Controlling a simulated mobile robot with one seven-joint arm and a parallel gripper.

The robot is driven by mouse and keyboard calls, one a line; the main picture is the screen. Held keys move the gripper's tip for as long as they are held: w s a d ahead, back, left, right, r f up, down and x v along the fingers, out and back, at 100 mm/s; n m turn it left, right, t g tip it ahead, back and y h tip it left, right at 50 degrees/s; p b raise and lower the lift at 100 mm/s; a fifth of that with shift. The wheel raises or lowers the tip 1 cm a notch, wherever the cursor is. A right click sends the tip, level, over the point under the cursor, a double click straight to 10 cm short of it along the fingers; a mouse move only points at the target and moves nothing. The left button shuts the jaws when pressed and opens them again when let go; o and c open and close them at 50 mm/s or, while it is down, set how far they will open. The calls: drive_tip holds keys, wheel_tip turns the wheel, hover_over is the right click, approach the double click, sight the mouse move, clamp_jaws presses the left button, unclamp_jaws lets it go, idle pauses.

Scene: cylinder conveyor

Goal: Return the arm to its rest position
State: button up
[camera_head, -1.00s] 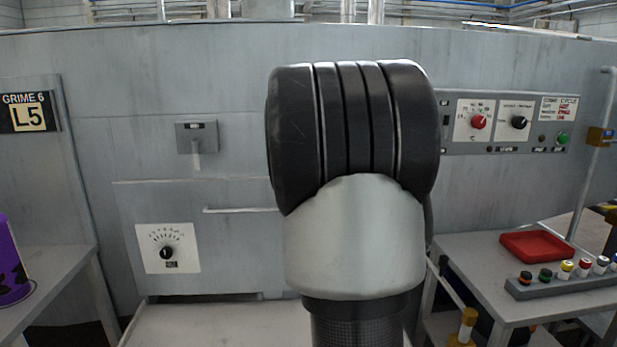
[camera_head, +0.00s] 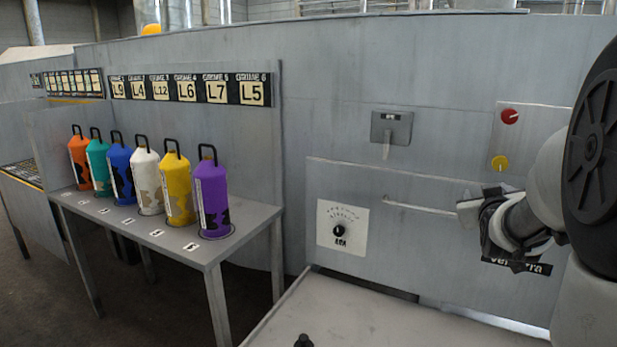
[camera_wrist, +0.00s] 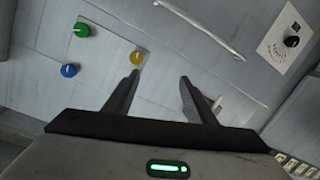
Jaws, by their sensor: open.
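My gripper (camera_head: 468,207) shows at the right of the head view, in front of the grey machine wall, at the end of my bent arm. Its fingers are partly hidden by the wrist at this angle. In the wrist view my gripper (camera_wrist: 160,82) is open, with two dark fingers spread apart. Nothing is between them. The fingers point toward the grey panel.
The machine wall (camera_head: 420,130) has a handle bar (camera_head: 420,208) and a dial (camera_head: 340,231). A yellow knob (camera_wrist: 137,58) appears near one finger in the wrist view. Several coloured cylinders stand on a table (camera_head: 235,233) at left. A pale surface (camera_head: 390,320) lies below.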

drive_tip(key=s+a+f+n+g+y, duration=0.15)
drive_tip(key=s+a+y, duration=0.25)
drive_tip(key=a, duration=0.9)
drive_tip(key=s+a+f+g+y, duration=0.2)
drive_tip(key=s+a+f+g, duration=0.1)
drive_tip(key=s+a, duration=0.65)
drive_tip(key=s+a+f+g+y, duration=0.1)
drive_tip(key=s+a+f+g, duration=0.4)
drive_tip(key=s, duration=0.7)
wheel_tip(320, 180, up, 26)
drive_tip(key=s+p, duration=0.2)
drive_tip(key=p, duration=2.2)
drive_tip(key=shift+s+a+f+t+y+p, duration=0.25)
drive_tip(key=shift+a+t+y+p, duration=0.1)
drive_tip(key=shift+a, duration=0.1)
